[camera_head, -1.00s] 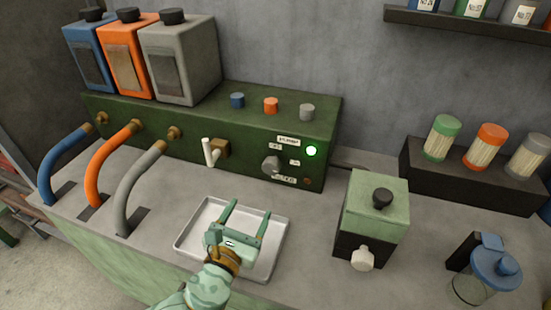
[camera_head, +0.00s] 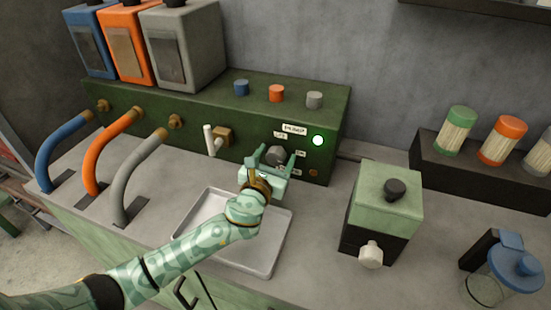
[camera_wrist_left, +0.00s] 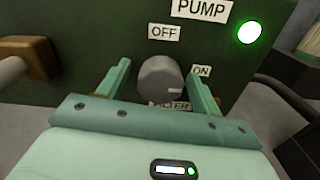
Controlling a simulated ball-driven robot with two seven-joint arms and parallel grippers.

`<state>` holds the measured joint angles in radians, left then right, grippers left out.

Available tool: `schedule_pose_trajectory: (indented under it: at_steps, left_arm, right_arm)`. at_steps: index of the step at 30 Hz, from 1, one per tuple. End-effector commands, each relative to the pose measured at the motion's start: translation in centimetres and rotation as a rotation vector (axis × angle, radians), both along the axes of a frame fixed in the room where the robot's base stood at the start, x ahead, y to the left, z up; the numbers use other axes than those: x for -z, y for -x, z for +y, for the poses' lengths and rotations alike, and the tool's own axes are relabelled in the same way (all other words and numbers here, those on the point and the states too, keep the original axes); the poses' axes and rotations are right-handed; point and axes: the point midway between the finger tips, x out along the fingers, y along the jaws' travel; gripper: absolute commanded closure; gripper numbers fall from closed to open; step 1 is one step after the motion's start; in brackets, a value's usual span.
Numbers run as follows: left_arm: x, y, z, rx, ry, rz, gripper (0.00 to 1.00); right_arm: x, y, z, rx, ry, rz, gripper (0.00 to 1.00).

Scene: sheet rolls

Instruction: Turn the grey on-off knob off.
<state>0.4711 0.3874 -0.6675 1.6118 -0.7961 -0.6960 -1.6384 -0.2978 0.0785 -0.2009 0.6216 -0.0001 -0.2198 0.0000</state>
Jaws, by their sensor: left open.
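The grey on-off knob (camera_head: 275,154) is on the front of the green pump box (camera_head: 210,120). In the left wrist view the knob (camera_wrist_left: 160,77) sits between my open fingers, with a gap on each side. Its pale mark points right and slightly down, just below the ON label (camera_wrist_left: 202,71). The OFF label (camera_wrist_left: 164,32) is above the knob, and a lower label reading FILTER is partly covered by my gripper. The green pump light (camera_head: 318,141) is lit. My left gripper (camera_head: 274,156) is open in front of the knob. My right gripper is not in view.
A white-handled tap (camera_head: 210,139) sticks out left of the knob. A metal tray (camera_head: 262,262) lies below my left arm. A green and black box (camera_head: 382,212) stands to the right. Blue, orange and grey buttons (camera_head: 276,93) top the pump box.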

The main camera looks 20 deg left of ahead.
Motion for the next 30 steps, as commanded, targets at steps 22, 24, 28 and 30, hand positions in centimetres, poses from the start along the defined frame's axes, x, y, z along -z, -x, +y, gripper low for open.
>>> schedule_pose_trajectory:
  at_steps: [22,24,28,30]
  left_arm:
    - [-0.01,0.08,-0.04,0.001,0.059,0.002,0.80]
    - [-0.04,0.08,-0.07,0.001,0.095,0.003,0.80]
    - [-0.05,0.08,-0.07,0.001,0.186,0.006,0.80]
    - [-0.04,0.09,-0.05,0.000,0.246,0.008,0.80]
  right_arm:
    - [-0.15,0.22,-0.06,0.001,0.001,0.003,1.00]
    - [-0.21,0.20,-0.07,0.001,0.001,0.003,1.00]
    - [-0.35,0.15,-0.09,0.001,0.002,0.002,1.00]
    - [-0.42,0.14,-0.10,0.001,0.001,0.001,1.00]
